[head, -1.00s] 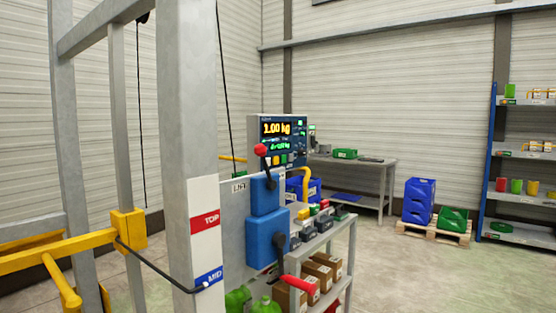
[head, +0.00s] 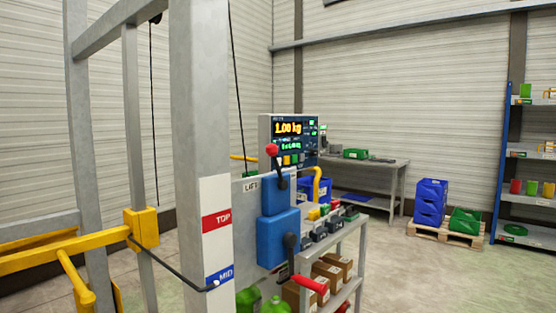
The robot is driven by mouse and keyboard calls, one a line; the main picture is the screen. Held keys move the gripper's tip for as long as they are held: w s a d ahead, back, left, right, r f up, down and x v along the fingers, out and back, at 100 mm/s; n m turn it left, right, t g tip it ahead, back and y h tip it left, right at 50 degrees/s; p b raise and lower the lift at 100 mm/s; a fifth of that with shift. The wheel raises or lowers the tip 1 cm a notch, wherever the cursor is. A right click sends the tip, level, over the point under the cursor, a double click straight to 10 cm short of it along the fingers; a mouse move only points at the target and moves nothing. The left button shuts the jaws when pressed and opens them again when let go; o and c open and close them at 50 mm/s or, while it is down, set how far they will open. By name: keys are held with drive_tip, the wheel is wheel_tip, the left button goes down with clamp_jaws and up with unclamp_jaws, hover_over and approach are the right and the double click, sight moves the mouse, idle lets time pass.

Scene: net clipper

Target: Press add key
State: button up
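A grey control box with a dark blue panel (head: 294,141) stands near the middle of the head view, behind the blue lever boxes. Its upper display (head: 288,128) reads 1.00 kg in yellow, above a smaller green line too small to read surely. A row of small coloured keys (head: 289,160) runs along the panel's lower edge, and small green-lit marks sit at its right side. Key labels are too small to read, so I cannot tell which is the add key. The red-knobbed lever partly covers the panel's lower left. My gripper does not show.
A grey post (head: 203,100) with TOP and MID labels stands close at left, beside a yellow rail (head: 70,247). Blue lever boxes (head: 278,238) have a red-knobbed lever (head: 272,151) and a red handle (head: 310,284). Open floor (head: 420,275) lies at right, before blue crates (head: 430,202).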

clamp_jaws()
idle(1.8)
